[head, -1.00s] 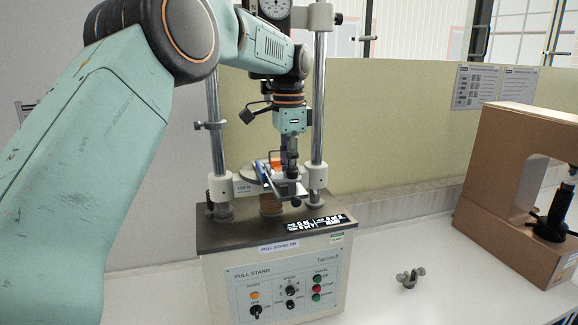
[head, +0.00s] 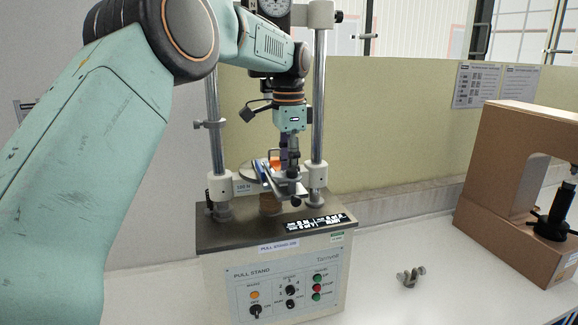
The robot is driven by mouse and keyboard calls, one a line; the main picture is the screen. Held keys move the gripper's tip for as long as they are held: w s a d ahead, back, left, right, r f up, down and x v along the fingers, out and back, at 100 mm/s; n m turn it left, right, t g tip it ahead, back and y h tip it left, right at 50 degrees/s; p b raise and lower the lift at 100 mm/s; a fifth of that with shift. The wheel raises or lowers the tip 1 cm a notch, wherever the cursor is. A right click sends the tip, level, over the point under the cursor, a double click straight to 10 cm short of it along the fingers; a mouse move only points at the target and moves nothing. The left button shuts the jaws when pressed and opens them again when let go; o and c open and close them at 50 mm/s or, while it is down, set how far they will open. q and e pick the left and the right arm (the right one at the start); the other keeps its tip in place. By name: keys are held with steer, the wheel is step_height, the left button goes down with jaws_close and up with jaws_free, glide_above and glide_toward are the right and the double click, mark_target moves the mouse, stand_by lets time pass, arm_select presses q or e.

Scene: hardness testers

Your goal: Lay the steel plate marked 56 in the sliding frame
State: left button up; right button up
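A pull stand (head: 280,285) with two steel columns stands on the bench. Between the columns is a pale crosspiece (head: 243,188) with a "100 N" label and a round grey disc (head: 249,171) above it. I cannot tell for certain whether this is the sliding frame. My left gripper (head: 284,172) points down over the disc, close to a small orange part and blue and grey pieces. Its fingers are too small and overlapped to show whether they are open or shut. No plate marked 56 can be made out. My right gripper is out of view.
The stand's columns (head: 319,110) rise on both sides of my gripper. A dial gauge (head: 274,6) is above. A small metal clamp (head: 410,277) lies on the white bench at right. A large brown C-shaped tester (head: 490,190) stands farther right.

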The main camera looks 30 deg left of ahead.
arm_select(q)
steer(key=shift+s+d+f, duration=0.15)
steer(key=shift+s+f, duration=0.05)
steer(key=shift+f, duration=0.1)
